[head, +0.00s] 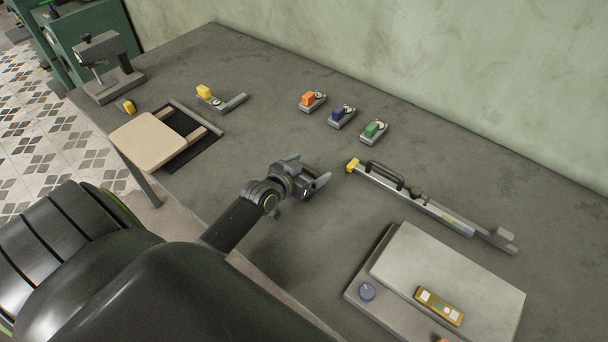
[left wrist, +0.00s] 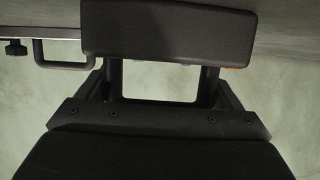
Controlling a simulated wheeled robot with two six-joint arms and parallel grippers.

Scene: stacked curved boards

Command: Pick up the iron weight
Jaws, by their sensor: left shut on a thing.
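My left gripper (head: 308,176) is above the middle of the grey bench, left of the long metal bar. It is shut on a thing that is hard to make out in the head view. In the left wrist view a dark, smooth rectangular block (left wrist: 183,33) lies across the ends of my two fingers (left wrist: 162,82). It looks like the iron weight, but no marking on it shows. My right gripper is not in view.
A long bar (head: 430,207) with a black handle lies on the bench (head: 270,120). A pale platform (head: 450,265) is at front right. Orange (head: 308,98), blue (head: 338,112) and green (head: 372,129) pieces stand behind. A wooden board (head: 148,140) is at left.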

